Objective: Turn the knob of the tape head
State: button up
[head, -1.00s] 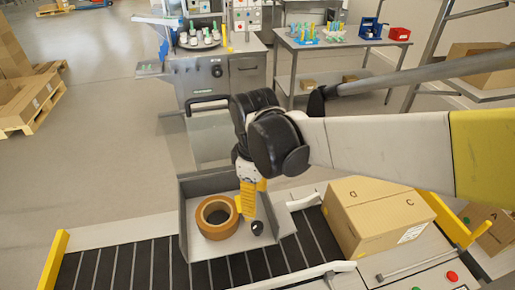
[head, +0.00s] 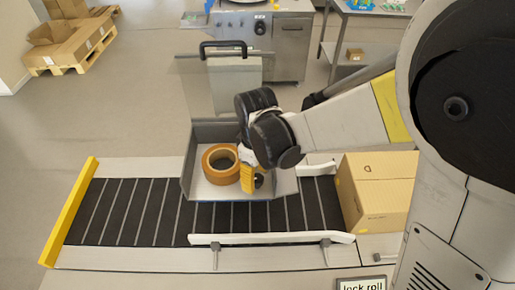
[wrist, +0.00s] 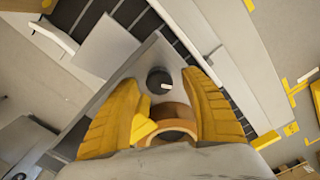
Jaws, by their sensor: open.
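The tape head (head: 190,170) is a grey open housing over the conveyor, holding a brown tape roll (head: 221,165). Its small black round knob (head: 259,181) is at the right of the roll, partly hidden by my gripper in the head view. My gripper (head: 249,182) has yellow fingers and points down over the housing beside the roll. In the wrist view the knob (wrist: 158,80) with a pale mark shows between the spread fingers, with a gap on both sides. The tape roll (wrist: 172,125) shows closer to the palm, partly covered. The gripper is open and empty.
The black conveyor belt (head: 125,212) runs below, with white guide rails (head: 270,239) in front. A cardboard box (head: 380,190) stands at the right. A clear panel with a black handle (head: 237,47) rises behind the housing. A "lock roll" label (head: 361,285) shows at the bottom.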

jog(key=shift+f, duration=0.25)
grip_shut()
jog(key=shift+m+b, duration=0.3)
jog(key=shift+m, duration=0.5)
grip_release()
